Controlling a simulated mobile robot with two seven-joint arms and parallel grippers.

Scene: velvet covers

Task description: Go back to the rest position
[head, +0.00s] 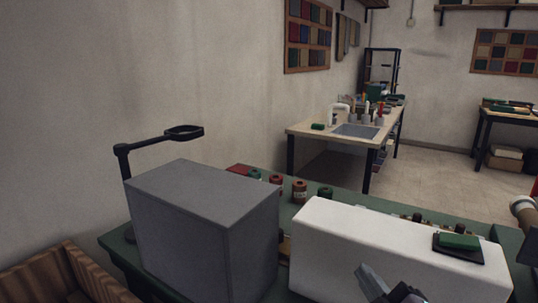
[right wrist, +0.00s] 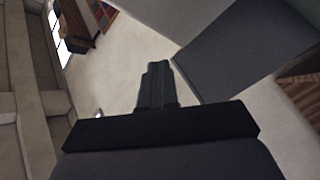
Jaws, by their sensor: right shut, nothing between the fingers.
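My right gripper (head: 368,276) shows at the bottom of the head view, in front of the white box, with its fingers pointing up and left. In the right wrist view the two fingers of this gripper (right wrist: 155,70) are together, shut with nothing between them. The rest of the right arm is mostly out of the head view. My left gripper is in neither view.
A large grey box (head: 200,225) and a long white box (head: 390,240) stand on the green table (head: 115,245). A green block on a black pad (head: 458,245) lies on the white box. Spools (head: 299,190) stand behind. A wooden crate (head: 90,270) is at lower left.

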